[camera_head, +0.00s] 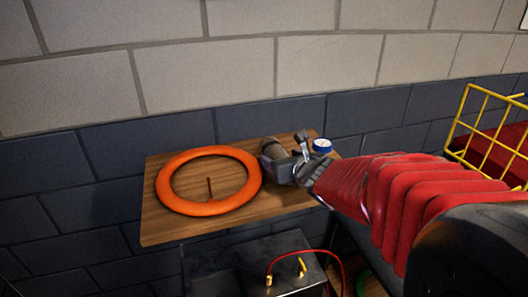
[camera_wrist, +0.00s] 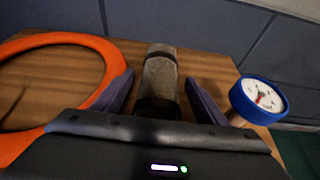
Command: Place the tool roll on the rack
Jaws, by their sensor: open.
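The tool roll (camera_wrist: 159,78), a grey-brown cylinder with dark bands, lies on a wooden board. It also shows in the head view (camera_head: 272,149), partly hidden by my gripper. My gripper (camera_head: 285,162) is over the board at its right part. In the wrist view my gripper (camera_wrist: 158,90) is open, with one dark finger on each side of the roll and a visible gap at both sides. The roll's near end is hidden behind the gripper body. I cannot make out for sure which thing is the rack.
An orange ring (camera_head: 165,188) lies on the wooden board (camera_head: 160,232) left of the roll. A blue-rimmed gauge (camera_head: 322,146) is close to the right finger. A yellow wire basket (camera_head: 480,118) is at right. A dark box (camera_head: 225,265) with a red cable is below.

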